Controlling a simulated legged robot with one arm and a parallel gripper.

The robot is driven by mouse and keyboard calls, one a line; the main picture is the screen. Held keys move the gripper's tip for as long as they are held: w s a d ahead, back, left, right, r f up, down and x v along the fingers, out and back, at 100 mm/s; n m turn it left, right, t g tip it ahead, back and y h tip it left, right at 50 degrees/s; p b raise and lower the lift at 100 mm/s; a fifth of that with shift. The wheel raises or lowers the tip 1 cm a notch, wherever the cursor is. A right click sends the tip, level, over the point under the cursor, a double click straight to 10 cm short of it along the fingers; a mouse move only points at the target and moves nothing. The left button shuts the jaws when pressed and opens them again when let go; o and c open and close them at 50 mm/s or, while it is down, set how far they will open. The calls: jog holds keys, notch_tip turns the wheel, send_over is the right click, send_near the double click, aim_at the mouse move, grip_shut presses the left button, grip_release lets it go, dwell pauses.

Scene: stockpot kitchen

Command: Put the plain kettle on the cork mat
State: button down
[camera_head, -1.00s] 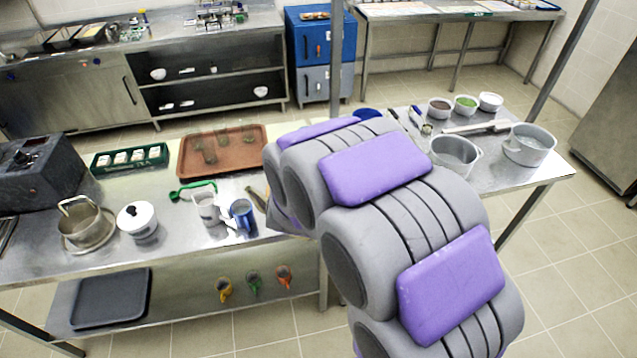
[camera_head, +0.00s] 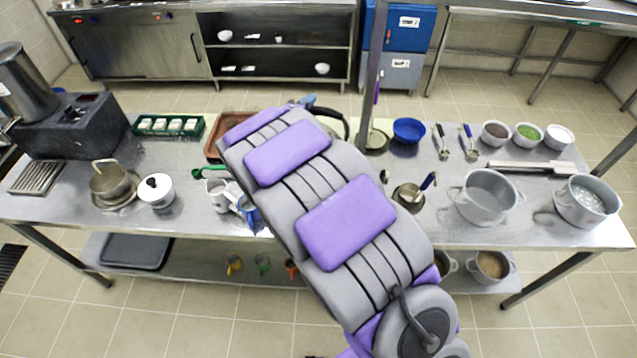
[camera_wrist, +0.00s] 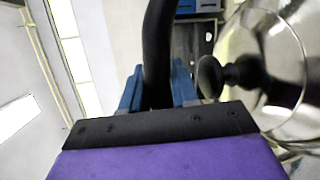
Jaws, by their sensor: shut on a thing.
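My gripper (camera_wrist: 157,88) is shut on a black curved handle (camera_wrist: 160,40) in the wrist view. A shiny metal kettle (camera_wrist: 285,60) with a dark lid knob (camera_wrist: 240,75) shows beside it at the right. In the head view the blue jaws of my gripper (camera_head: 308,101) and a black handle arc (camera_head: 335,117) show past my arm, above the far part of the table. The kettle's body is hidden there by my arm. I cannot make out the cork mat for certain in either view.
A blue bowl (camera_head: 409,130) and a round brownish item (camera_head: 376,141) by the upright post (camera_head: 371,70) are near the handle. Two large pots (camera_head: 487,196) stand right. A brown tray (camera_head: 232,125), white jug (camera_head: 217,194) and blue mug (camera_head: 248,212) are left.

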jog(key=shift+w+a, duration=0.35)
jog(key=shift+a, duration=0.3)
jog(key=shift+f, duration=0.35)
jog(key=f, duration=0.2)
jog(key=f+b, duration=0.1)
jog(key=f, duration=0.2)
jog(key=shift+a+f, duration=0.25)
jog(key=shift+f, duration=0.1)
jog(key=shift+d+f+b, duration=0.15)
jog(key=shift+f+b, duration=0.15)
jog(key=shift+f, duration=0.65)
jog(key=shift+d+f+b, duration=0.1)
jog(key=shift+f+b, duration=0.15)
jog(key=shift+f, duration=0.7)
jog(key=c, duration=0.8)
grip_release()
jog(key=shift+c, duration=0.2)
jog(key=p+v, duration=0.1)
jog(key=v, duration=1.1)
